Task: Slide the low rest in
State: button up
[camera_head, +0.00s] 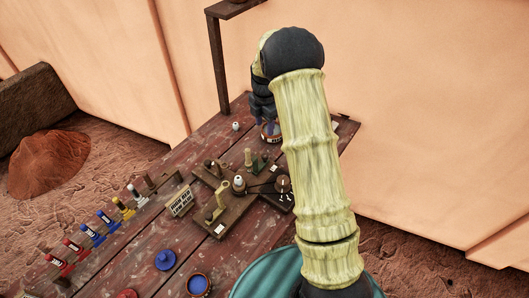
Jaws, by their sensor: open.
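A dark wooden cross-shaped fixture (236,213) lies on the table. It carries several small parts: a pale upright post (248,157), a pale angled piece (222,194), and a white-topped piece (239,183). I cannot tell which part is the low rest; the parts are small. My gripper (265,117) points down at the table's far end, behind the fixture and apart from it. It is open, above or beside a small round pot (271,131) with blue in it. I cannot tell if they touch.
The red-brown plank table (150,238) holds a row of coloured bottles (99,228) along its left edge. A small sign (180,202), a blue lid (165,260) and a blue-filled bowl (199,285) stand nearer. A dark post (217,65) rises at the far end, by the clay wall.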

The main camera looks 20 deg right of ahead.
aim_at(264, 155)
notch_tip(264, 155, down, 16)
jog(key=p, duration=0.4)
jog(key=shift+r, duration=0.25)
grip_shut()
